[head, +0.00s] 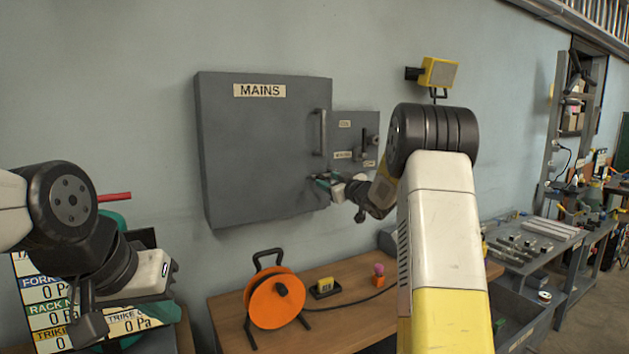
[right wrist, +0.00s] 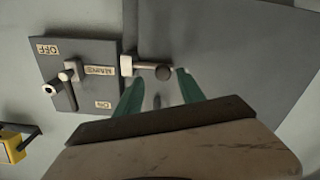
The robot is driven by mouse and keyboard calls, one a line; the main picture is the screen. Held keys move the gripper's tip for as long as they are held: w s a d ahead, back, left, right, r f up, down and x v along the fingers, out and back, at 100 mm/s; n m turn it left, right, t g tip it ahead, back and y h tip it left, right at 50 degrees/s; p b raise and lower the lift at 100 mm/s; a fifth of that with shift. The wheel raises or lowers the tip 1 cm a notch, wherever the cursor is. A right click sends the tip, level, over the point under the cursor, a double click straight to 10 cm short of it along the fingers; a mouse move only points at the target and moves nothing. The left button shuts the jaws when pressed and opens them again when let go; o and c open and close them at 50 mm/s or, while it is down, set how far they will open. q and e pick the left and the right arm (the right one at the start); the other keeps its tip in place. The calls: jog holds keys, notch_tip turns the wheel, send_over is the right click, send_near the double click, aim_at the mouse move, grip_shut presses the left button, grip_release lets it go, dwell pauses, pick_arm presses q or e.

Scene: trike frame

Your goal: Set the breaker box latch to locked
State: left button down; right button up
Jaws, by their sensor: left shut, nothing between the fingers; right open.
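The grey breaker box (head: 258,150) marked MAINS hangs on the wall with its door shut; a vertical bar handle (head: 319,132) is on the door's right side. In the right wrist view, which is turned over, the latch (right wrist: 163,73) shows as a short bar with a dark round knob beside a pale bracket at the box edge. My right gripper (head: 322,181) is open at the box's lower right edge; its green fingers (right wrist: 158,88) reach either side of the knob. Contact cannot be told. My left gripper (head: 88,328) is shut and empty at the lower left.
A smaller switch panel (head: 356,125) with labels and a lever (right wrist: 70,75) adjoins the box. Below is a wooden bench (head: 350,320) with an orange cable reel (head: 274,300). A yellow lamp (head: 438,73) is on the wall. A sign board (head: 40,300) stands behind my left gripper.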

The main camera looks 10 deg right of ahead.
jog(key=shift+v, duration=2.35)
jog(key=s+d+r+m+g+h, duration=0.1)
jog(key=s+r+m+h, duration=0.15)
jog(key=s, duration=0.45)
jog(key=s+r+m+g+h, duration=0.2)
jog(key=s+m+h, duration=0.1)
jog(key=s, duration=0.4)
jog(key=s+a+f+g, duration=0.2)
jog(key=s+a+f, duration=0.1)
jog(key=s, duration=0.7)
jog(key=s+a+f+m+g+y, duration=0.1)
jog(key=s+a+f+g, duration=0.2)
jog(key=s, duration=0.8)
jog(key=s+a+f+g+y, duration=0.1)
jog(key=s+a+f+g, duration=0.1)
jog(key=s, duration=0.8)
notch_tip(320, 180, down, 3)
jog(key=shift+s+a+r+g, duration=0.3)
jog(key=shift+a+g, duration=0.1)
jog(key=shift+a, duration=0.4)
